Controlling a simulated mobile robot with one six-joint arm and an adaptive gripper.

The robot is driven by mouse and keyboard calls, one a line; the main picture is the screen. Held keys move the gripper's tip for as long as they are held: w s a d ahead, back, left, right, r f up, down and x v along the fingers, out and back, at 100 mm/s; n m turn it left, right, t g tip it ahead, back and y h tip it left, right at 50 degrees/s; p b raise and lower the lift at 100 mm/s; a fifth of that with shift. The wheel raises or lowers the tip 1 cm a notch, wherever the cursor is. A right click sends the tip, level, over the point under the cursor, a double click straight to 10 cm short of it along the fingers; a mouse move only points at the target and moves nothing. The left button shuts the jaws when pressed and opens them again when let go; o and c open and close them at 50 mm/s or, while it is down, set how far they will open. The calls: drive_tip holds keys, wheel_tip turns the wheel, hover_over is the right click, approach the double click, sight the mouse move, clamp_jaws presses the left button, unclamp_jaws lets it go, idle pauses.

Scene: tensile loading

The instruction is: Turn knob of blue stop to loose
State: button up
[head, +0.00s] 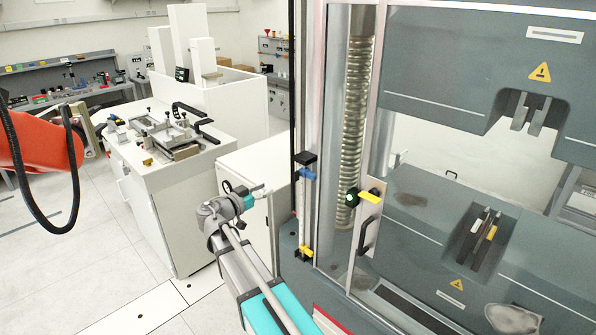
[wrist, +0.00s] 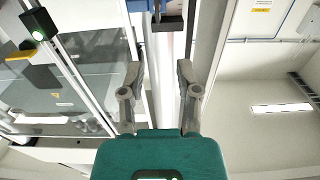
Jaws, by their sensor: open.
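The blue stop (head: 308,173) sits on a vertical rod at the left side of the testing machine, just below a black block (head: 306,158). In the wrist view a strip of blue (wrist: 137,5) shows at the top edge, beside a dark block (wrist: 170,23). I cannot make out the knob or its setting. My gripper (head: 263,189) is open and empty, left of the rod and slightly lower in the picture than the blue stop. In the wrist view its two fingers (wrist: 158,72) stand apart, with the pale rod showing between them.
A yellow stop (head: 305,252) is lower on the same rod. The machine's clear door has a yellow latch (head: 370,197) and a black handle (head: 369,235). A white cabinet (head: 250,190) stands behind my gripper. An orange robot arm (head: 40,140) is at far left.

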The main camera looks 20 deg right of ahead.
sight(296, 173)
drive_tip(key=shift+d, duration=0.1)
drive_tip(key=shift+x, duration=6.8)
drive_tip(key=shift+f, duration=0.1)
